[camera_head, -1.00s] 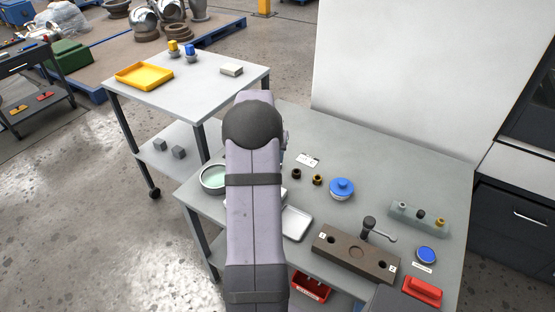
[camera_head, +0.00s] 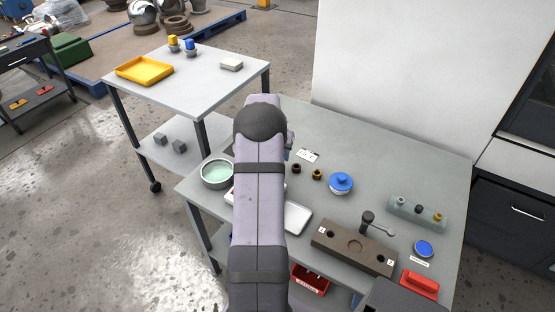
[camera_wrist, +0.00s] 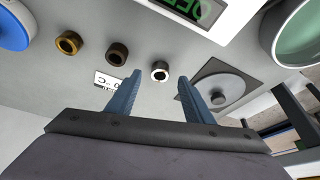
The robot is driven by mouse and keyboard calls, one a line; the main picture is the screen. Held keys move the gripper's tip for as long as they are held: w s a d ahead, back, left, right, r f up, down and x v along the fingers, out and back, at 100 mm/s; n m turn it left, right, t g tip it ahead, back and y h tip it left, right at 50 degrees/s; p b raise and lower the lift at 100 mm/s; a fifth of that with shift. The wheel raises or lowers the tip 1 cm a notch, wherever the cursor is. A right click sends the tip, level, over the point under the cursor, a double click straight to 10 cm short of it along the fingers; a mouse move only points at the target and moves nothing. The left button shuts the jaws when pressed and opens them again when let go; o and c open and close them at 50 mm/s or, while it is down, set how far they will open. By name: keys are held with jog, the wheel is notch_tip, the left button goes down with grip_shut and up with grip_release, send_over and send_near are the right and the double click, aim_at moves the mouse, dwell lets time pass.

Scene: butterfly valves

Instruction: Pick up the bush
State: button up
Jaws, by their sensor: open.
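Three ring-shaped bushes stand in a row in the wrist view: a brass one (camera_wrist: 69,43), a dark brown one (camera_wrist: 117,54) and a silver one (camera_wrist: 160,71). My gripper (camera_wrist: 159,83) is open and empty, its blue fingers pointing at the silver bush, which appears between the fingertips and slightly beyond them. I cannot tell the remaining distance. In the head view the dark bush (camera_head: 296,168) and brass bush (camera_head: 317,174) show on the grey table (camera_head: 400,165). My arm hides the gripper there, and the silver bush is not visible.
Near the gripper are a disc with a knob (camera_wrist: 218,97), a label card (camera_wrist: 108,82), a green display (camera_wrist: 186,8) and a bowl of pale green liquid (camera_head: 217,173). A blue-topped part (camera_head: 341,184) and a brown fixture block (camera_head: 353,247) stand to the right.

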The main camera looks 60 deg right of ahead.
jog(key=shift+x, duration=1.45)
jog(key=shift+d, duration=0.1)
jog(key=shift+c, duration=0.2)
jog(key=c, duration=1.1)
jog(key=shift+r, duration=0.1)
jog(key=shift+c, duration=0.2)
